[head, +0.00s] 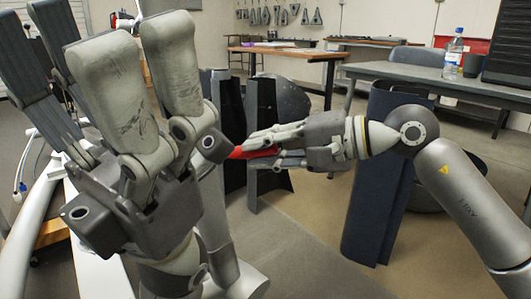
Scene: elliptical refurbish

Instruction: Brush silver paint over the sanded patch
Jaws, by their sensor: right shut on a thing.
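My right gripper (278,147) reaches in from the right and is shut on a slim red thing (252,152), perhaps the brush handle. The red thing's left end passes behind my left gripper, so no bristles show. My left gripper (82,42) is large in the left foreground, with its fingers pointing up and spread apart. It looks open, with nothing between its fingers. A pale curved tube (32,225), perhaps part of the elliptical, runs along the lower left. I cannot make out a sanded patch or silver paint.
Dark upright panels (262,135) stand behind my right gripper, and a dark blue curved panel (378,190) stands on the floor at right. A grey table (420,75) holds a water bottle (453,55) and a dark cup (473,66). A wooden workbench (285,51) is farther back.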

